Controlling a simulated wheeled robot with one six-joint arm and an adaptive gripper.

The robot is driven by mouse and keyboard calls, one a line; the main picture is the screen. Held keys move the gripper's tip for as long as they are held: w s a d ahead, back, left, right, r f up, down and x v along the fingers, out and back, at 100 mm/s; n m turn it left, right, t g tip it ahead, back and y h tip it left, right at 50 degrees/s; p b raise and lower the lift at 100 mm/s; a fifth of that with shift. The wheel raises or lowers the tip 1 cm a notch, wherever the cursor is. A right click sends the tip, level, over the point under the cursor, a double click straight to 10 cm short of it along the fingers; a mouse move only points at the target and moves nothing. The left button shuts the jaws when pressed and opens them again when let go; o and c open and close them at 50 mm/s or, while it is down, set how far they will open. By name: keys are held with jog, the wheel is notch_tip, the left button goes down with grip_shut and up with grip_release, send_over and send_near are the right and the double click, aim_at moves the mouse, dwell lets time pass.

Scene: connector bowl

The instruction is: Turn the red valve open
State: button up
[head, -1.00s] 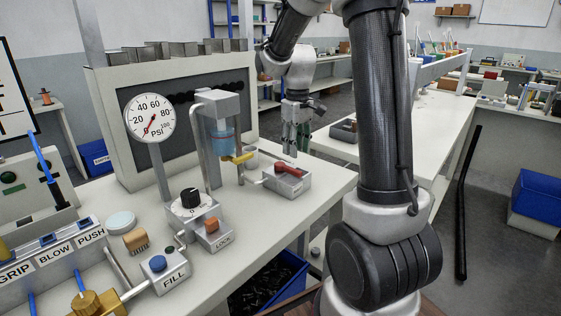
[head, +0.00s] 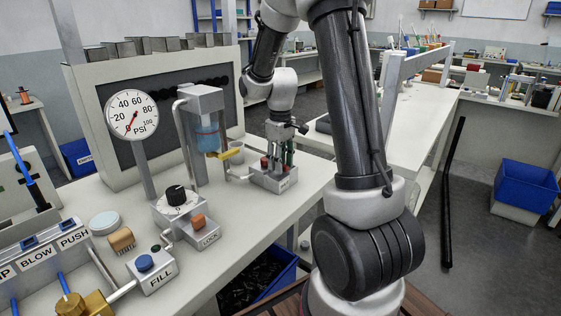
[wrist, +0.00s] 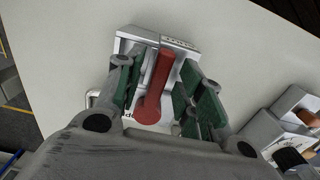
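The red valve handle (wrist: 156,88) is a rounded lever on a grey metal block (wrist: 185,49). In the wrist view it lies lengthwise between the two green-padded fingers of my gripper (wrist: 158,76), with a narrow gap seen on each side. My gripper is open around the handle, not clamped on it. In the head view my gripper (head: 278,160) points down over the valve block (head: 276,184) near the bench's right edge. Only a bit of the red handle (head: 264,162) shows there; the fingers hide the rest.
A clear cylinder with blue liquid (head: 207,136) on a metal stand is just left of the valve, with a yellow part (head: 229,153) below it. A pressure gauge (head: 132,115), black knob (head: 176,195) and LOCK block (head: 201,231) stand further left. The bench front (head: 262,217) is clear.

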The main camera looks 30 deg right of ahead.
grip_shut()
jog(key=shift+d, duration=0.1)
jog(key=d+n, duration=0.1)
jog(key=n, duration=0.1)
jog(key=w+d+n, duration=0.1)
jog(key=n, duration=0.1)
jog(key=shift+w+n, duration=0.1)
jog(key=shift+n, duration=0.2)
jog(key=n, duration=0.1)
jog(key=w+d+n, duration=0.1)
jog(key=n, duration=0.1)
jog(key=shift+w+n, duration=0.25)
jog(key=shift+n, duration=0.05)
jog(key=w+n, duration=0.1)
jog(key=n, duration=0.1)
jog(key=w+n, duration=0.1)
jog(key=n, duration=0.1)
jog(key=shift+w+d+n, duration=0.15)
jog(key=shift+d+n, duration=0.15)
jog(key=shift+d, duration=0.1)
jog(key=shift+w+a+n, duration=0.1)
jog(key=shift+w+n, duration=0.55)
jog(key=shift+n, duration=0.65)
jog(key=shift+w+a+n, duration=0.1)
jog(key=shift+w+n, duration=0.55)
jog(key=shift+n, duration=0.65)
jog(key=shift+w, duration=0.1)
